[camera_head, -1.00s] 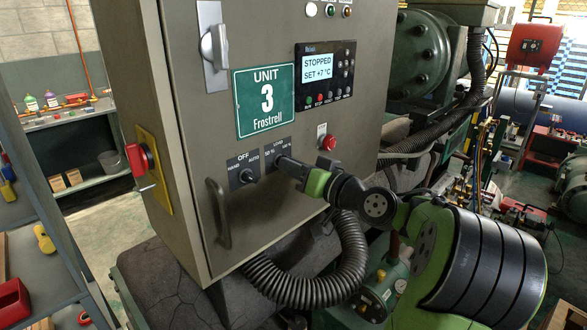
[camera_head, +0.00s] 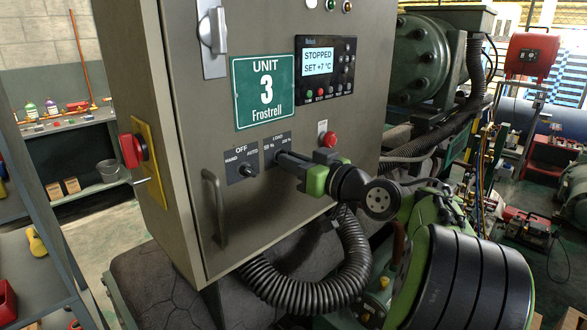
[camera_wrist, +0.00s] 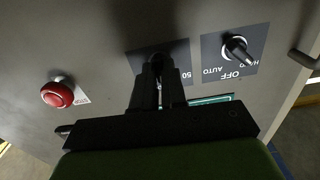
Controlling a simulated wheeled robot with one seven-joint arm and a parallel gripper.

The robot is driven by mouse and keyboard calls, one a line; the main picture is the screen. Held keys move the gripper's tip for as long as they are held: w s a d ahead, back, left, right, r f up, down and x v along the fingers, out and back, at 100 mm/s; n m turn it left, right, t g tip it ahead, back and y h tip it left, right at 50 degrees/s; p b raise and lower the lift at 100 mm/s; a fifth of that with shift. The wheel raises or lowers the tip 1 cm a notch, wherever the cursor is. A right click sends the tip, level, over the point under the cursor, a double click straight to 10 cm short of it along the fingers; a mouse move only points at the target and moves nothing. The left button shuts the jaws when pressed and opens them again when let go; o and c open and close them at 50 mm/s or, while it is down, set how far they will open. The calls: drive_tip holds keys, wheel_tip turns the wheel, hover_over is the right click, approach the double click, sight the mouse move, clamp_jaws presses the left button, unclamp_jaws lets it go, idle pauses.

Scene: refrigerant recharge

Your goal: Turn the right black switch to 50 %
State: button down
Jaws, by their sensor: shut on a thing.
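The right black switch sits on its LOAD plate (camera_head: 275,141) on the grey cabinet door, right of the OFF/HAND/AUTO switch (camera_head: 246,170). My gripper (camera_head: 282,160) reaches it from the right, with its fingers at the plate. In the wrist view my gripper (camera_wrist: 158,75) is shut on the right switch, whose knob is mostly hidden between the fingertips. The "50" mark shows beside the fingers on the load plate (camera_wrist: 181,50). The knob's exact pointing direction is hidden.
A red push button (camera_head: 329,139) is close above my gripper on the right. A door handle (camera_head: 215,208) is at lower left. A ribbed black hose (camera_head: 300,290) loops below the arm. The display (camera_head: 325,68) reads STOPPED, SET +7 °C.

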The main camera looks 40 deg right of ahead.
drive_tip(key=shift+n+b, duration=2.5)
drive_tip(key=shift+b, duration=0.15)
drive_tip(key=shift+f+b, duration=0.15)
drive_tip(key=shift+b, duration=0.15)
drive_tip(key=shift+n+b, duration=1.3)
drive_tip(key=shift+n, duration=0.4)
drive_tip(key=c, duration=1.3)
unclamp_jaws()
drive_tip(key=shift+o, duration=0.2)
